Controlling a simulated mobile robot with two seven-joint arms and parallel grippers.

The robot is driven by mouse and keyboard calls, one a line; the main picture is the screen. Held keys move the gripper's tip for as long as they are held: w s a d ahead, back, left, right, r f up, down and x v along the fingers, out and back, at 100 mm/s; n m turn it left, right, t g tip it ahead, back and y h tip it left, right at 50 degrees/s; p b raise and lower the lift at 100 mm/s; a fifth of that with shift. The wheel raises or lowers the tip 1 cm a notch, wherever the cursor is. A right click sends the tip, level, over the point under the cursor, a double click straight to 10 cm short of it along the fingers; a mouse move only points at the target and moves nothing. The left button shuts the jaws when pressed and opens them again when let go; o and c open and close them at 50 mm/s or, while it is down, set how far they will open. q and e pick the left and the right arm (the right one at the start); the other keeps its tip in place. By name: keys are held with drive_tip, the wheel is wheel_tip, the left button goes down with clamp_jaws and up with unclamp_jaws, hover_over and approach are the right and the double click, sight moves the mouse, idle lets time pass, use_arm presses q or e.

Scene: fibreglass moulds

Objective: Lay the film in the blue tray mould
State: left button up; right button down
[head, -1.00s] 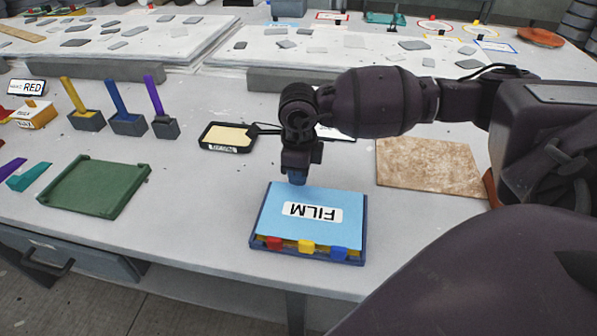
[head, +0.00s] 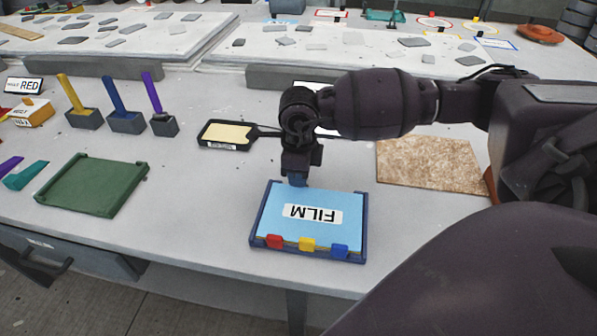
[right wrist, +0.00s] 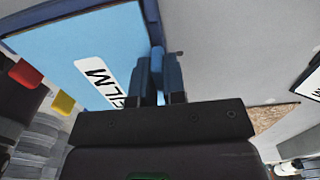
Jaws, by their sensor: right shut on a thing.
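The light blue film (head: 350,212), with a white FILM label, lies in the blue tray mould (head: 364,240), inside or just over its rims. The label reads upside down in the head view. Red, yellow and blue tabs stand along the mould's front edge. My right gripper (head: 297,182) is at the film's far edge, shut on a small blue tab there. In the right wrist view the film (right wrist: 85,60) shows left of the fingers (right wrist: 158,78), and the mould's dark blue rim (right wrist: 152,15) runs beside it. Whether the film touches the mould's floor is hidden. My left gripper is out of view.
A green tray (head: 92,185) lies to the left. A black tray with a yellow pad (head: 226,134) and several coloured-handled tools (head: 118,105) stand behind. A mottled brown board (head: 432,162) lies to the right. The table's front edge is close to the mould.

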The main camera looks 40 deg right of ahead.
drive_tip(key=c, duration=1.1)
unclamp_jaws()
drive_tip(key=shift+r, duration=0.1)
drive_tip(key=shift+r, duration=0.35)
wheel_tip(320, 180, up, 9)
drive_tip(key=shift+r+p, duration=0.1)
drive_tip(key=shift+p, duration=0.75)
drive_tip(key=shift+r, duration=0.35)
